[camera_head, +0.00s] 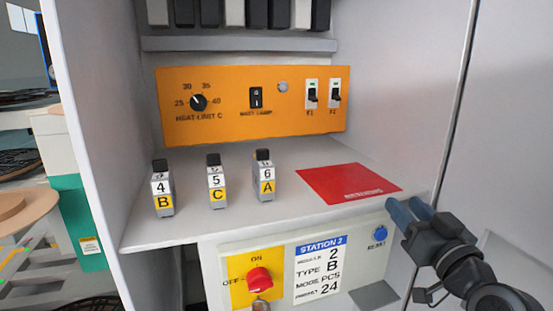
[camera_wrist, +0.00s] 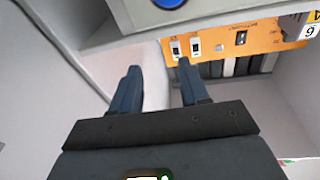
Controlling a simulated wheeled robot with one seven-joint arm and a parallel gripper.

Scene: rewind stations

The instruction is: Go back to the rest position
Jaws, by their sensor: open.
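My gripper (camera_head: 411,211) is at the right of the head view, in front of the cabinet shelf's right end. Its two blue-grey fingers are apart with nothing between them. They point toward the cabinet, close to the blue RESET button (camera_head: 380,233); I cannot tell whether they touch anything. In the wrist view the open fingers of my gripper (camera_wrist: 157,80) show, with the orange panel (camera_wrist: 235,38) beyond them and the blue button (camera_wrist: 169,3) at the top edge.
Modules 4 B (camera_head: 162,188), 5 C (camera_head: 216,182) and 6 A (camera_head: 264,176) stand upright on the shelf (camera_head: 200,228). A red mat (camera_head: 348,184) lies bare at right. Below is a red rotary switch (camera_head: 259,281). Cabinet walls (camera_head: 95,130) bound both sides.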

